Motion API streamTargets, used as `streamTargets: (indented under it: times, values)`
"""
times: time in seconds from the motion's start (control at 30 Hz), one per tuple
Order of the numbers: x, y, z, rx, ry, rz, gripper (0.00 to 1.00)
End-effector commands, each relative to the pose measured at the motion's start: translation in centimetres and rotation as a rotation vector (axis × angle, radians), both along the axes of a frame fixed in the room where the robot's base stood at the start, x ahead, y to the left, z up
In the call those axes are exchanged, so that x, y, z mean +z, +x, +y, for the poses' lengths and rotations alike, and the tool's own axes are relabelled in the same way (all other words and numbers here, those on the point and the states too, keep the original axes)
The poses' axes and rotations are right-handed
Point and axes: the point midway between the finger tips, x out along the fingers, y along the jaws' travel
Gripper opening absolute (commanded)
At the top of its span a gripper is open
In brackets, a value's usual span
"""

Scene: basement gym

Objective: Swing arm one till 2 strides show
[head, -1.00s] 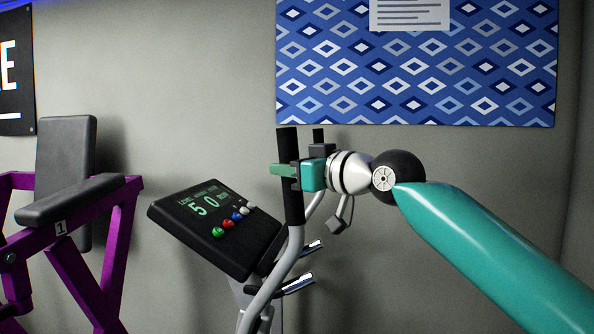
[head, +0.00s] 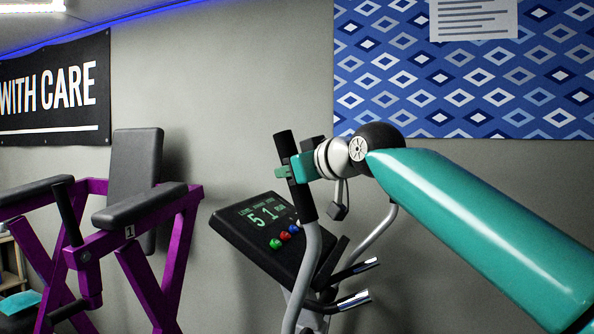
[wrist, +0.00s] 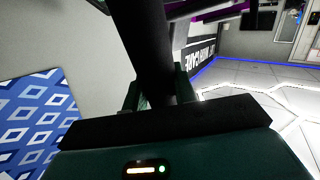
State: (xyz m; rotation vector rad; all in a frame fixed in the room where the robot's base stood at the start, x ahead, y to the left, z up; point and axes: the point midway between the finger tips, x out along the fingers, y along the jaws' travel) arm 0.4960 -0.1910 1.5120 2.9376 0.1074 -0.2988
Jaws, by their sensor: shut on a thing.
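The elliptical's near swing arm (head: 311,262) is a pale bent bar with a black grip (head: 307,205), leaning with its top to the left. My gripper (head: 291,173) is shut around this grip near its top. In the wrist view the grip (wrist: 151,45) runs up between the two dark green fingers. The tilted black console (head: 245,232) stands behind the arm, and its green display (head: 264,215) reads 5 and 1. Its small heading is hard to read. The other swing arm's pale bar (head: 373,243) shows at right; its top is hidden behind my arm.
A purple-framed machine with grey pads (head: 135,165) and a "1" tag stands at left. Red, blue and green buttons (head: 284,236) sit on the console. A blue patterned panel (head: 440,95) hangs on the wall.

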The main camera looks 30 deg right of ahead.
Motion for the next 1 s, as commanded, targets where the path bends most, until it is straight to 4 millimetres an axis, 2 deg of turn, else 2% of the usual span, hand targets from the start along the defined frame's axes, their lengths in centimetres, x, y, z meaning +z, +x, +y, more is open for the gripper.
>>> streamTargets:
  times: [0.03, 0.07, 0.13, 0.43, 0.57, 0.77, 1.0]
  values:
    - [0.0, 0.0, -0.1, -0.001, -0.001, 0.002, 0.0]
    - [-0.1, 0.0, -0.1, -0.001, -0.001, 0.002, 0.33]
    - [0.0, 0.0, -0.1, -0.001, -0.001, 0.001, 0.47]
    - [0.0, -0.1, 0.0, 0.0, 0.0, 0.0, 0.47]
    - [0.2, -0.8, -0.2, -0.002, 0.0, -0.001, 0.47]
    - [0.8, -3.9, -0.5, -0.004, 0.002, -0.003, 0.47]
    - [1.9, -9.1, -0.7, -0.005, 0.0, -0.003, 0.47]
